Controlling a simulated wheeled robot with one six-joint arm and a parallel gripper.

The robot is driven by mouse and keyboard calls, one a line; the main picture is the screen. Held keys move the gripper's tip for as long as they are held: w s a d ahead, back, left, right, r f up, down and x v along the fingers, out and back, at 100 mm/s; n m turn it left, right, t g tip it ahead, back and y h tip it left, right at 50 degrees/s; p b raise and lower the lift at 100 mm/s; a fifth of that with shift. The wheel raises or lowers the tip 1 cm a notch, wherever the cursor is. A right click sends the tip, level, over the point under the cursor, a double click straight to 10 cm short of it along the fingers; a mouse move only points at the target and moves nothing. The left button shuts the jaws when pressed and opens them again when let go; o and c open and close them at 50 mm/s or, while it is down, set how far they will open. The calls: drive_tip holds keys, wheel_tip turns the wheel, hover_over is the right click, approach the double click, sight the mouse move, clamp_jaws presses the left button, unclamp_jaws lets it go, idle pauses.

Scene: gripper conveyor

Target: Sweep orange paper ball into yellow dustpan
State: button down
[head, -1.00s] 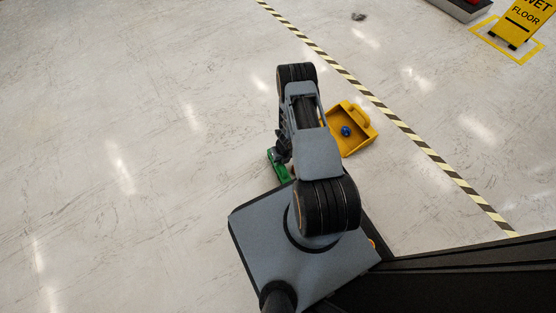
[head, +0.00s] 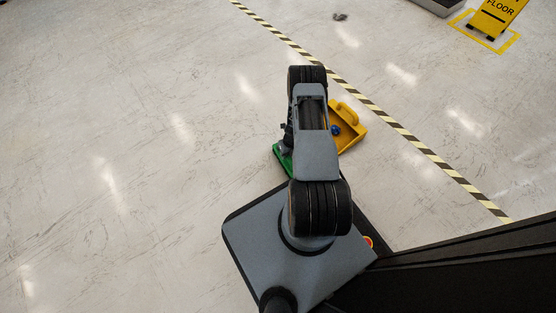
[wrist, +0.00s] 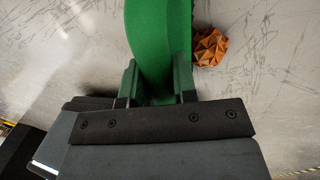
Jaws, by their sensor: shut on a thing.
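The orange paper ball (wrist: 210,46) is crumpled and lies on the floor right beside the green brush (wrist: 158,35) in the wrist view. I cannot tell whether they touch. My gripper (wrist: 157,82) is shut on the green brush. In the head view the brush (head: 283,158) shows at the left of my arm, low at the floor; my arm hides part of it, and the ball is not visible there. The yellow dustpan (head: 355,132) lies on the floor just right of my arm, partly hidden by it. A blue ball (head: 335,129) is in it.
A black-and-yellow striped floor line (head: 405,134) runs diagonally past the dustpan. A yellow wet floor sign (head: 497,15) stands at the top right. A small dark lump (head: 340,16) lies at the top. The floor on the left is clear.

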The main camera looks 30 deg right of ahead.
drive_tip(key=d+b, duration=0.2)
drive_tip(key=d, duration=1)
drive_tip(key=shift+w+d, duration=0.2)
drive_tip(key=shift+w, duration=0.15)
drive_tip(key=shift+r, duration=0.1)
drive_tip(key=d, duration=0.1)
drive_tip(key=d+r, duration=0.1)
drive_tip(key=shift+d, duration=0.3)
drive_tip(key=shift+w, duration=0.1)
